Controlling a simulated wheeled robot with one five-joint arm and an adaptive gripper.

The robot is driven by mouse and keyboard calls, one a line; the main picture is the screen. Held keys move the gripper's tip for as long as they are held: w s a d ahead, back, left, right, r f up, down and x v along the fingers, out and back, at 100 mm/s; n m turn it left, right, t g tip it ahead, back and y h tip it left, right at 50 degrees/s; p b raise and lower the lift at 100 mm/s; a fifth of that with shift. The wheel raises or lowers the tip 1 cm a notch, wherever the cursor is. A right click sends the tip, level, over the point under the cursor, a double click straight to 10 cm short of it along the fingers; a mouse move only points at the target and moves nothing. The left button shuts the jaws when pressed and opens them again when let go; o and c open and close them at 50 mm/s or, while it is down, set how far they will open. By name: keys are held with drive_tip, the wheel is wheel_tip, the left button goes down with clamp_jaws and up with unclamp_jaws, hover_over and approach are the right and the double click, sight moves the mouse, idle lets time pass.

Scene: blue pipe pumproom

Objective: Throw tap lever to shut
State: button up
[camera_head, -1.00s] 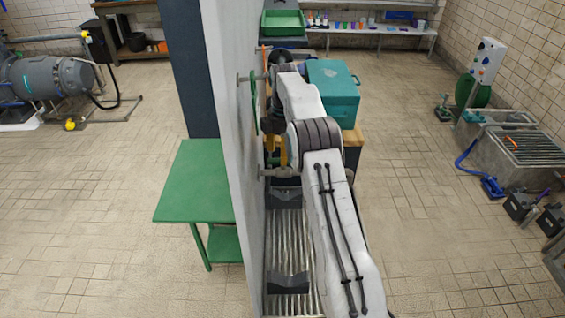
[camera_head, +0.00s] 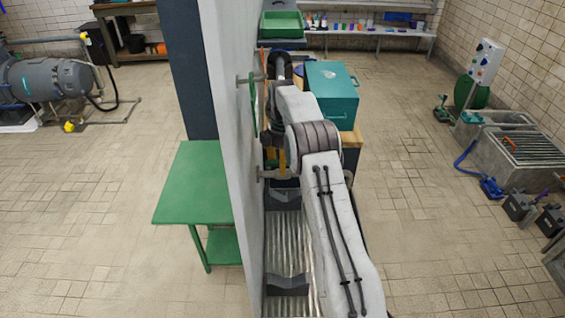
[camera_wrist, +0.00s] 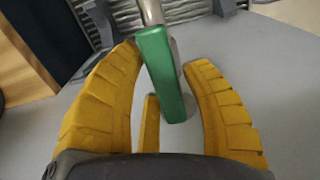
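The green tap lever (camera_wrist: 160,70) shows in the wrist view, between the yellow fingers of my gripper (camera_wrist: 166,75). The fingers are spread, with a gap visible between the lever and the right finger; the left finger's tip is very close to the lever, and I cannot tell if it touches. A grey metal pipe (camera_wrist: 151,12) meets the lever's upper end. In the head view my arm reaches along the right face of the grey wall, and the gripper is mostly hidden behind the arm. A green part (camera_head: 253,100) shows by the wall there.
A teal box (camera_head: 332,92) on a wooden stand is just right of my arm. The grey wall (camera_head: 232,150) stands close on the left. A ribbed metal surface (camera_head: 285,245) lies below. A green table (camera_head: 190,180) is beyond the wall.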

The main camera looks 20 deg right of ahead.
clamp_jaws()
idle(0.3)
drive_tip(key=m+p, duration=0.1)
drive_tip(key=m, duration=0.2)
drive_tip(key=shift+d+r+m+p, duration=0.1)
drive_tip(key=shift+m+p, duration=0.3)
drive_tip(key=m, duration=0.5)
drive_tip(key=shift+s+p, duration=0.15)
drive_tip(key=shift+p, duration=0.25)
drive_tip(key=m, duration=0.5)
drive_tip(key=shift+s+d, duration=0.1)
drive_tip(key=m, duration=0.4)
drive_tip(key=shift+s, duration=0.1)
drive_tip(key=shift+m, duration=0.3)
drive_tip(key=shift+o, duration=2)
unclamp_jaws()
